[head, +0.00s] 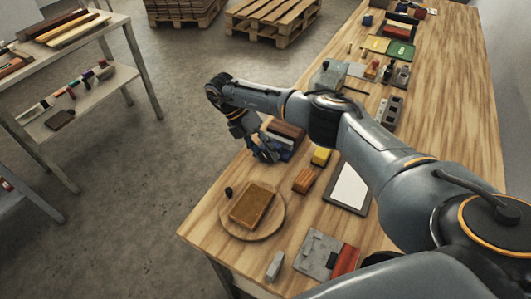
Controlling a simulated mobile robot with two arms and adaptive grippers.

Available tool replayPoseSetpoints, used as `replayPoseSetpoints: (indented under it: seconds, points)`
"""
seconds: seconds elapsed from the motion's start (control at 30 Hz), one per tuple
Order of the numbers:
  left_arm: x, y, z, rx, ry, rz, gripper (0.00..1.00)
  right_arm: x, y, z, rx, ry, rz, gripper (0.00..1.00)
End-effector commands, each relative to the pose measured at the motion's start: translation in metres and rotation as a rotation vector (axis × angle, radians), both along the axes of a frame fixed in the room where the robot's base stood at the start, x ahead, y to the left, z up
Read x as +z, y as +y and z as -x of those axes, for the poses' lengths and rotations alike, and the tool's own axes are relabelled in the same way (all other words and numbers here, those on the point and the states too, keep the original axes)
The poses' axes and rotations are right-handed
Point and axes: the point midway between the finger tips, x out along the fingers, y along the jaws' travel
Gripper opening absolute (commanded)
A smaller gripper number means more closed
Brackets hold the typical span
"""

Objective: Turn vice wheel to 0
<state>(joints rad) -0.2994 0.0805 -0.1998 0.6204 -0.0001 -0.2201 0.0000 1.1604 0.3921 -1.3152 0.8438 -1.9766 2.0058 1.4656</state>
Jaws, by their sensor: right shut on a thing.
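My right arm reaches across the bench from the right, and its right gripper (265,152) points down at the bench's left edge. It is shut at the near-left side of a small blue vice (286,148). A dark reddish-brown block (288,130) sits at the vice, just behind the gripper. The wheel is mostly hidden by the fingers and too small to read, so its setting cannot be told. My left gripper is not in view.
On the wooden bench (215,202) are a round board (279,226) with a brown block, an orange block (304,180), a yellow block (321,156), a white-topped panel (349,188) and a grey plate (312,252). Shelves (110,85) stand left across open floor.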

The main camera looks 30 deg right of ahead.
Motion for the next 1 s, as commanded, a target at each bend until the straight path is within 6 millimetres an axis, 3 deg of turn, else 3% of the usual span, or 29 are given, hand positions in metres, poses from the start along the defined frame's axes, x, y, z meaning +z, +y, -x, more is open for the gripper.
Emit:
replayPoseSetpoints:
  seconds: [0.07,0.1,0.2,0.67,1.0]
  points:
    - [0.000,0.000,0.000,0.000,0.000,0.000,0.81,0.001,-0.001,-0.001,0.001,-0.002,0.002,0.10]
    - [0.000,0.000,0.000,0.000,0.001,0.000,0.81,0.001,-0.001,-0.001,0.001,-0.002,0.002,0.43]
    - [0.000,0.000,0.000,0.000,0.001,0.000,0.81,0.001,-0.001,-0.001,0.000,-0.002,0.001,0.64]
    - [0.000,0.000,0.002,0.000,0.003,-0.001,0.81,0.009,0.003,-0.006,0.000,-0.003,0.001,0.65]
    - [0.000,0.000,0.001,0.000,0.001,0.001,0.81,0.067,0.024,-0.042,-0.001,-0.005,0.004,0.65]
